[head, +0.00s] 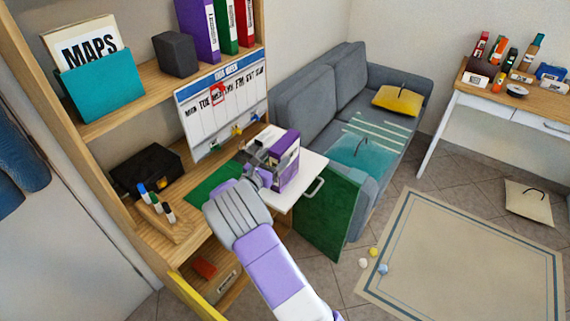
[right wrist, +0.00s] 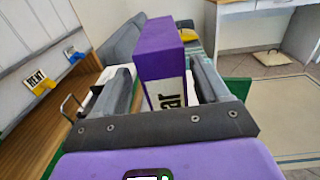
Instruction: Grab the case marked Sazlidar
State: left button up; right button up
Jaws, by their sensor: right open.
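A purple case (head: 286,160) stands upright on a white tray (head: 308,178) at the desk's right end. In the right wrist view the purple case (right wrist: 162,48) has a white label whose visible letters read "ar"; the rest is hidden. My right gripper (head: 264,168) is open at the case. In the right wrist view its two fingers (right wrist: 162,88) stand on either side of the case, with a gap showing at the left. Whether either finger touches it I cannot tell. My left gripper is not in view.
Purple, green and red binders (head: 222,25) stand on the upper shelf by a dark grey box (head: 175,54). A calendar board (head: 222,100) rises behind the desk. A green panel (head: 325,215) hangs near the tray. A grey sofa (head: 310,95) is beyond; small balls lie on the floor.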

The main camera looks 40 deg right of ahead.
aim_at(289, 144)
jog(key=x, duration=0.2)
jog(key=b+x, duration=0.1)
jog(key=x, duration=0.1)
jog(key=shift+s+d+f, duration=0.15)
jog(key=shift+d, duration=0.2)
grip_shut()
